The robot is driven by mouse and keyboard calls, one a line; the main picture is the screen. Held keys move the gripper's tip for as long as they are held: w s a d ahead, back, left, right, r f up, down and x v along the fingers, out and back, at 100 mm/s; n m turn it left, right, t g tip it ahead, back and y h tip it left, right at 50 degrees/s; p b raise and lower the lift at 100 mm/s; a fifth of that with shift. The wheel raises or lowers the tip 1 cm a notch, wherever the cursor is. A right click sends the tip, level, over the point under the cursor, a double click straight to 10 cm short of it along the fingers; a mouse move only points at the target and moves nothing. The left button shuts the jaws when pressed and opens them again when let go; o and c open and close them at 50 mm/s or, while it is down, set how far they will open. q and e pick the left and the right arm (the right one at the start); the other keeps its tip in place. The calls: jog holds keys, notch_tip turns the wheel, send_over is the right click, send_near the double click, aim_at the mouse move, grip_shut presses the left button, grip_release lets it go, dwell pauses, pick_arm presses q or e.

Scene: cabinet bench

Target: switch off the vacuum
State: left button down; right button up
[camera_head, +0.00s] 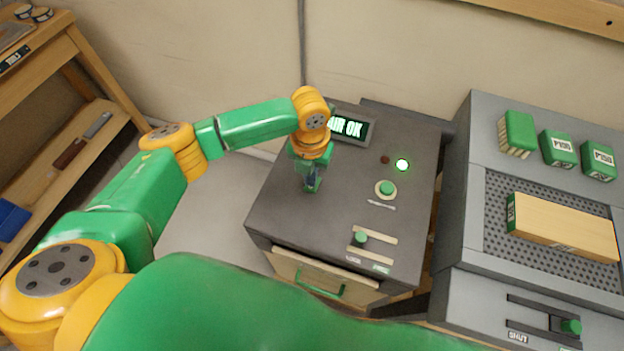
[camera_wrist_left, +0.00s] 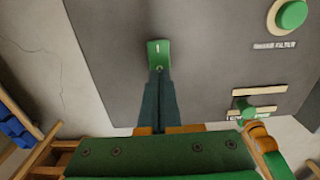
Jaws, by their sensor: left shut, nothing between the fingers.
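My left gripper (camera_head: 311,186) is shut and empty, low over the left part of the cabinet top. In the left wrist view, its closed fingertips (camera_wrist_left: 159,72) are at the near end of a small green rocker switch (camera_wrist_left: 158,48) with a white mark. I cannot tell whether they touch it. In the head view the gripper hides the rocker. My right gripper is not in view.
A round green button (camera_head: 386,188) and a slider with a green knob (camera_head: 361,237) sit on the cabinet's right side. A drawer handle (camera_head: 319,285) is on its front. A perforated bench (camera_head: 495,215) with a wooden block (camera_head: 562,228) stands right; a wooden shelf (camera_head: 85,140) stands left.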

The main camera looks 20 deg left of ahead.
pick_arm(q)
jog(key=shift+f+b, duration=0.55)
jog(key=shift+f, duration=0.35)
jog(key=shift+r, duration=0.1)
notch_tip(320, 180, up, 7)
jog(key=p, duration=0.7)
jog(key=shift+p, duration=0.35)
